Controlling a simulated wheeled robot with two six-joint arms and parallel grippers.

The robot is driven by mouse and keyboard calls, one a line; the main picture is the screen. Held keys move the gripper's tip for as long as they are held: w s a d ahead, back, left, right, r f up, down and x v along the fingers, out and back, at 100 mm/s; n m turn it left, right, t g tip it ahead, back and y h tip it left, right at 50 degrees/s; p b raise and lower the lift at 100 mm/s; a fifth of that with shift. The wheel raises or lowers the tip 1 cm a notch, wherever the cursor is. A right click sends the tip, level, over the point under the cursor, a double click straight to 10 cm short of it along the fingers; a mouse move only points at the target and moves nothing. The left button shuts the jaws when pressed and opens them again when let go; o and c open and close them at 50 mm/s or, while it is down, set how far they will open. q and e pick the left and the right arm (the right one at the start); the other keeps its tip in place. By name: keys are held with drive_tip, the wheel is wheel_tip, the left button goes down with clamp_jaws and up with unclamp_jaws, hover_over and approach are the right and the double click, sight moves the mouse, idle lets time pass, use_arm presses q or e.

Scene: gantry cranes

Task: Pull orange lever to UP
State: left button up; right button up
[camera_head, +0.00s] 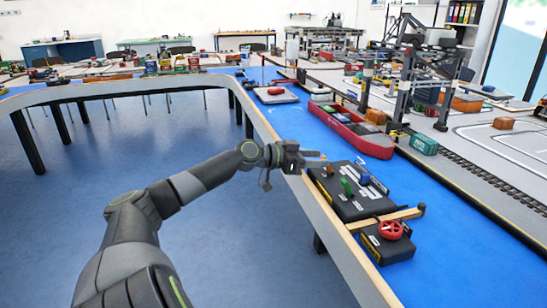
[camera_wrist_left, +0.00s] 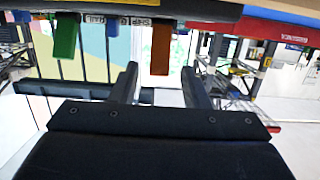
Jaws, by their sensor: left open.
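The orange lever (camera_head: 328,170) stands on the black control box (camera_head: 352,208) at the blue table's near edge. My left gripper (camera_head: 310,157) is open and comes in from the left, close to the orange lever. In the left wrist view the orange lever (camera_wrist_left: 161,47) appears between the two open fingertips (camera_wrist_left: 161,75); I cannot tell whether it is in contact with them. A green lever (camera_head: 345,187) stands nearby on the box, and it also shows in the wrist view (camera_wrist_left: 66,35). My right gripper is out of view.
A blue part (camera_head: 364,179) sits on the box beside the green lever. A red wheel (camera_head: 390,230) and a wooden bar (camera_head: 385,218) are at the near end. A red ship (camera_head: 350,128) lies behind the box, with a gantry crane (camera_head: 405,85) beyond.

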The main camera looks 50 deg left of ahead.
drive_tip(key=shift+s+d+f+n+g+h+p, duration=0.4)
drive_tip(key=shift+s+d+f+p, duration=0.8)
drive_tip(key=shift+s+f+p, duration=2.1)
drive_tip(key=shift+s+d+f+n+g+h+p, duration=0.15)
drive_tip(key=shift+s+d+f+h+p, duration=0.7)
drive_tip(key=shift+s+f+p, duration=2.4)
use_arm(q)
drive_tip(key=p+v, duration=1)
drive_tip(key=v, duration=0.5)
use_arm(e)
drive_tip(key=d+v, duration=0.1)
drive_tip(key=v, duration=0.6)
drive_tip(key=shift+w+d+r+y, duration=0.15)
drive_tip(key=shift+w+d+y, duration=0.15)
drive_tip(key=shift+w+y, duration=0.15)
